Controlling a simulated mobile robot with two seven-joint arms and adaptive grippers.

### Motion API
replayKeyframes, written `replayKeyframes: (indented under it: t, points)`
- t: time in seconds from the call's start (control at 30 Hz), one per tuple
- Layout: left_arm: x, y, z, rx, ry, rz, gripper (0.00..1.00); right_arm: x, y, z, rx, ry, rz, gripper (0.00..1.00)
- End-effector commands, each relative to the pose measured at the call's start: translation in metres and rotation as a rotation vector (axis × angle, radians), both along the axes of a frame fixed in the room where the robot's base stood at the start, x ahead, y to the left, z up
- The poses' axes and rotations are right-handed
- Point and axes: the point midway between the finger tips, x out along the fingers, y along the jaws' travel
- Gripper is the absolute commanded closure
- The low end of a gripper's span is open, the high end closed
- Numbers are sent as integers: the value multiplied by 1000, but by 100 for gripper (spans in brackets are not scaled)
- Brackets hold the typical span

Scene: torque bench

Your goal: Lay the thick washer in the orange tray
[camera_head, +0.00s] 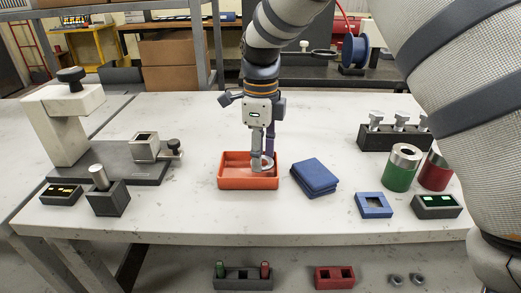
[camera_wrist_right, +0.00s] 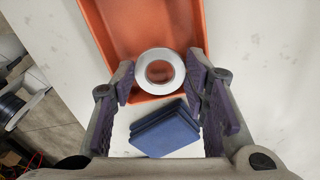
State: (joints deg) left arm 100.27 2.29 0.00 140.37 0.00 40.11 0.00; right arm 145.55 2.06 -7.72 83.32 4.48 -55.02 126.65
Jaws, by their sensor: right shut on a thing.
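The thick washer (camera_wrist_right: 160,71) is a silver ring held between the fingertips of my right gripper (camera_wrist_right: 161,78) in the wrist view. In the head view the right gripper (camera_head: 263,158) points down over the right part of the orange tray (camera_head: 235,184), shut on the washer (camera_head: 268,166). The washer is at the tray's opening, partly hidden by the fingers; I cannot tell whether it touches the tray floor. The tray (camera_wrist_right: 107,32) also shows behind the washer in the wrist view. No other part lies visibly in the tray. My left gripper is not in view.
Folded blue cloths (camera_head: 314,177) lie just right of the tray. A blue square frame (camera_head: 374,205), green cylinder (camera_head: 402,170) and red cylinder (camera_head: 434,172) stand farther right. A grey fixture (camera_head: 115,163) stands left. The bench front before the tray is clear.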

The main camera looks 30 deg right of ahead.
Motion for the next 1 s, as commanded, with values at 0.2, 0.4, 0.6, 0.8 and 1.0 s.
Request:
replayKeyframes:
  t: [0.2, 0.4, 0.6, 0.8, 1.0]
  points:
    - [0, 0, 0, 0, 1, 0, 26, 0, 0, -5, 0, 1, 0, 100]
    - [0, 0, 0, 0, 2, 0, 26, 0, 0, -8, -1, 1, 0, 100]
    - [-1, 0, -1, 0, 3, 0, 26, 0, 0, -12, -1, 0, 1, 100]
    - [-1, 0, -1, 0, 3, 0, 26, 0, 0, -14, -1, 0, 1, 100]
    - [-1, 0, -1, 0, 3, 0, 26, 0, 0, -14, -1, -1, 1, 100]
